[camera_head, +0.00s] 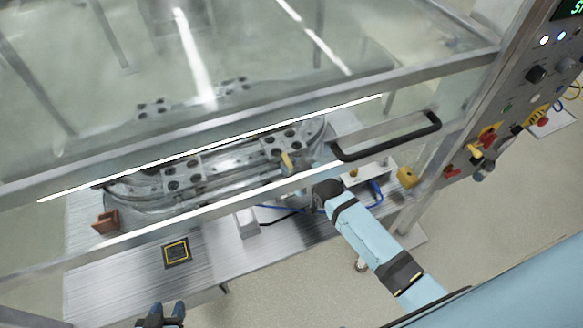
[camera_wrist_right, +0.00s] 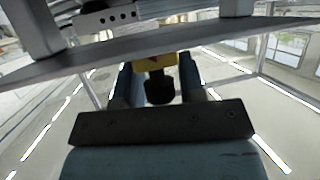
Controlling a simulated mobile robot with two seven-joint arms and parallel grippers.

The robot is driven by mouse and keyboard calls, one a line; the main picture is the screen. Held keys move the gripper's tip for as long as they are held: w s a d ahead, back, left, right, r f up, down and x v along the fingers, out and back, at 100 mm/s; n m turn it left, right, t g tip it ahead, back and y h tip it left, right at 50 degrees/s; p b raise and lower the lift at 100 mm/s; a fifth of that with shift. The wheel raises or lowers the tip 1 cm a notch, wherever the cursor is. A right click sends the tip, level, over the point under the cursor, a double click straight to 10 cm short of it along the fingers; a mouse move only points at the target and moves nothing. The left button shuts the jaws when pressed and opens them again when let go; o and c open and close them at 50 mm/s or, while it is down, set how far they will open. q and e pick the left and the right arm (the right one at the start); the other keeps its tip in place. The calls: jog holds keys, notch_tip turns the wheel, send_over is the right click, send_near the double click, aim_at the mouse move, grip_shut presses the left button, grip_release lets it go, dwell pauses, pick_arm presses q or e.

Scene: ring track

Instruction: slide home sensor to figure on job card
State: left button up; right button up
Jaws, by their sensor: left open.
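The oval ring track (camera_head: 160,200) lies behind a clear door on the metal bench. A yellow piece (camera_head: 287,160) stands at its front right edge; I cannot tell whether it is the home sensor. My right gripper (camera_head: 318,180) reaches under the door handle beside this edge. In the right wrist view, a yellow block with a black knob (camera_wrist_right: 160,88) sits between the blue fingers (camera_wrist_right: 160,80); whether they press on it is unclear. My left gripper (camera_head: 163,313) is open and empty at the bottom edge. I see no readable job card or figure.
The door's black handle (camera_head: 390,137) is close above my right gripper. A control panel (camera_head: 530,90) with knobs and a partly cut-off green display stands at right. A dark square with a yellow border (camera_head: 177,252) lies on the bench front. A brown bracket (camera_head: 106,221) stands at left.

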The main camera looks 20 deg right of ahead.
jog(key=shift+o, duration=0.8)
jog(key=b+v, duration=0.1)
jog(key=v, duration=1.3)
jog(key=shift+w+f, duration=0.1)
jog(key=s+a+f+g, duration=0.1)
jog(key=s+a+f, duration=0.1)
jog(key=s, duration=0.4)
jog(key=s+a+f+g+p, duration=0.1)
jog(key=s+a+f, duration=0.1)
jog(key=s+f, duration=0.3)
jog(key=s, duration=0.2)
jog(key=shift+s, duration=0.25)
jog(key=shift+d, duration=0.1)
